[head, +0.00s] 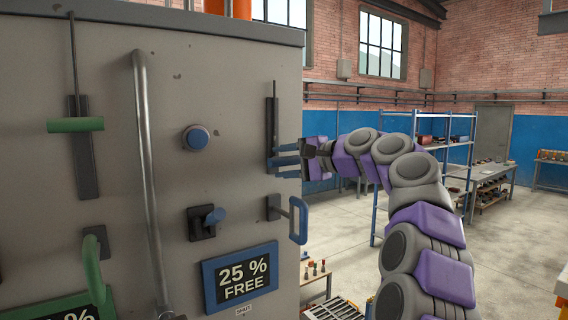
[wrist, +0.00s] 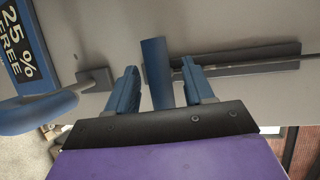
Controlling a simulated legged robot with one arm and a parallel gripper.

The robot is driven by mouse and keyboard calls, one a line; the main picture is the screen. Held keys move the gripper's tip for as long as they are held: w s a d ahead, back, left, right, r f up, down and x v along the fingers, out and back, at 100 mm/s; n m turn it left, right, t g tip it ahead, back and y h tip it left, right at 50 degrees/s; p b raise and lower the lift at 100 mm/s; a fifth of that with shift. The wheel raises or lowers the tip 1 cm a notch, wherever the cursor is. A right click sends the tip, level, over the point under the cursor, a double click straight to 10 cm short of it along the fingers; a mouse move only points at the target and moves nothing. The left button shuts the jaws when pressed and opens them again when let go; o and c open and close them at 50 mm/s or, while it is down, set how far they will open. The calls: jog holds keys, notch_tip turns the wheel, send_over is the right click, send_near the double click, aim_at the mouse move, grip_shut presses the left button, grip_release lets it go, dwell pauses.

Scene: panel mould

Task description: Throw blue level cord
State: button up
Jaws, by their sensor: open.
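A blue bar handle (wrist: 156,72) stands out from a dark vertical slot (head: 272,115) near the right edge of the grey panel. The slot also shows in the wrist view (wrist: 250,60). My gripper (head: 277,161) is at the slot's lower part, its blue fingers open. In the wrist view, the two fingers stand on either side of the blue bar, with a gap on each side. In the head view, fingers and bar overlap and are hard to tell apart.
Below is a blue loop handle (head: 298,220), also in the wrist view (wrist: 38,110), beside a "25 % FREE" sign (head: 240,277). A blue knob (head: 197,137), blue-tipped lever (head: 208,220), long metal bar (head: 148,180) and green slider handle (head: 76,125) are left.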

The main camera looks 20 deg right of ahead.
jog(key=shift+w+a, duration=0.15)
jog(key=shift+w, duration=0.05)
jog(key=shift+c, duration=1.3)
jog(key=shift+f, duration=0.1)
grip_shut()
